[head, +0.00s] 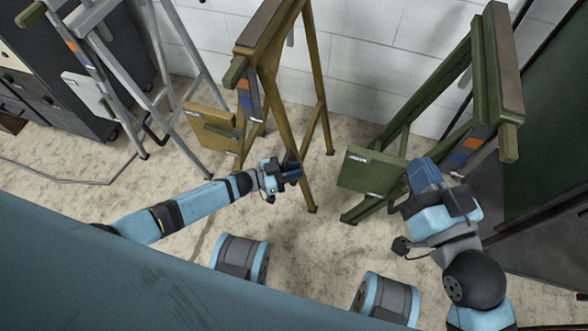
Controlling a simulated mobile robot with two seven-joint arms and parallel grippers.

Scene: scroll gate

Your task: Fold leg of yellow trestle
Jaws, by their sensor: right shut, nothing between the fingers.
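The yellow trestle (272,38) stands upright in the middle of the head view, its legs spread on the floor. A yellow panel with a small label (207,128) sticks out from its left side. My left gripper (291,173) is at the lower part of the trestle's near leg (303,192), overlapping it in the picture. I cannot tell whether its fingers touch or hold the leg. My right gripper (424,174) is shut and empty, near the green trestle's panel and apart from the yellow trestle.
A green trestle (490,75) stands at the right, its panel (368,172) beside my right gripper. A grey metal trestle (128,75) stands at the left near a dark drawer cabinet (35,70). A white block wall (365,60) is behind. Open floor (320,250) lies in front.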

